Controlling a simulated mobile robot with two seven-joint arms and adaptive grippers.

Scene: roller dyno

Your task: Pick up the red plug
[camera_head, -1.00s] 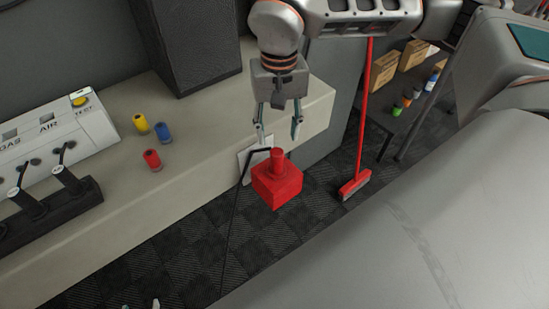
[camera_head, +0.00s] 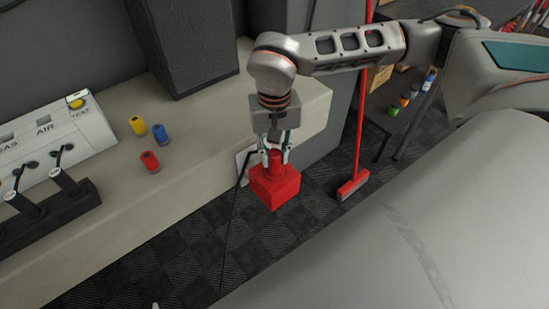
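A red block with a round red knob on top, which I take as the red plug (camera_head: 276,188), shows in the middle of the head view, at the front end of the bench. My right gripper (camera_head: 275,152) comes down from above, with its fingers on either side of the knob. Whether the fingers press on the knob or stand slightly apart from it cannot be told. What holds up the block's underside is hidden. A small pale tip at the bottom edge may be my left gripper (camera_head: 155,306); almost all of it is out of view.
A pale bench (camera_head: 200,155) carries yellow, blue and red cylinders (camera_head: 150,161) and a lever panel (camera_head: 50,150). A thin black line (camera_head: 232,225) runs down beside the block. A red broom (camera_head: 353,185) stands to the right. A large grey rounded surface (camera_head: 400,240) fills the lower right.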

